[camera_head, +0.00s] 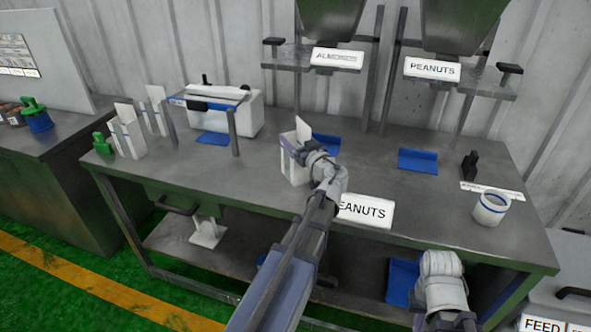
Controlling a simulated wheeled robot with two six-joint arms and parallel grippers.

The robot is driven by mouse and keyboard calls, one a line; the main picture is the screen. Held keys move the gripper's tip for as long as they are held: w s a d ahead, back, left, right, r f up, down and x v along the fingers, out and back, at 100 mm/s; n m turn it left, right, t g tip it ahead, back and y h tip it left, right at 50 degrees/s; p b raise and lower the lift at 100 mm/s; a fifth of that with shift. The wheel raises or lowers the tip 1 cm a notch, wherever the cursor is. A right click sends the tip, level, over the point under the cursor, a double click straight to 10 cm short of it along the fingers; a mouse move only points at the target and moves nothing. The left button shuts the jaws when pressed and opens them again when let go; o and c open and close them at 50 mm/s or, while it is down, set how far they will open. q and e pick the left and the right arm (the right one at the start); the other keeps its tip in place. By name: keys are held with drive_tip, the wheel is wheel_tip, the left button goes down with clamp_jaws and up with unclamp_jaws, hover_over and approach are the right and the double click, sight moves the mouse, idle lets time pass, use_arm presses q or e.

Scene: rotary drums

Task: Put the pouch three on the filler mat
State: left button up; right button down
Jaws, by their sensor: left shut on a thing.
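A white pouch (288,160) with a raised flap stands upright at the middle of the steel bench. My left gripper (303,156) is shut on it from the right; its fingers are mostly hidden by the wrist. No number on the pouch can be read. A blue mat (328,145) lies just behind the gripper, below the almonds hopper, partly covered by the wrist. Another blue mat (418,160) lies bare below the peanuts hopper. Which is the filler mat cannot be told. My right gripper (455,320) is low at the front right; its fingers are not clear.
Several white pouches (130,139) stand at the bench's left end by a green-handled tool (102,144). A white machine (233,112) stands behind a frame, with a blue mat (212,138). A white cup (491,208) and black handle (469,165) are at right.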

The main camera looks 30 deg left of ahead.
use_arm(q)
clamp_jaws()
idle(0.3)
wheel_tip(320, 180, up, 10)
drive_tip(key=p, duration=1)
idle(0.4)
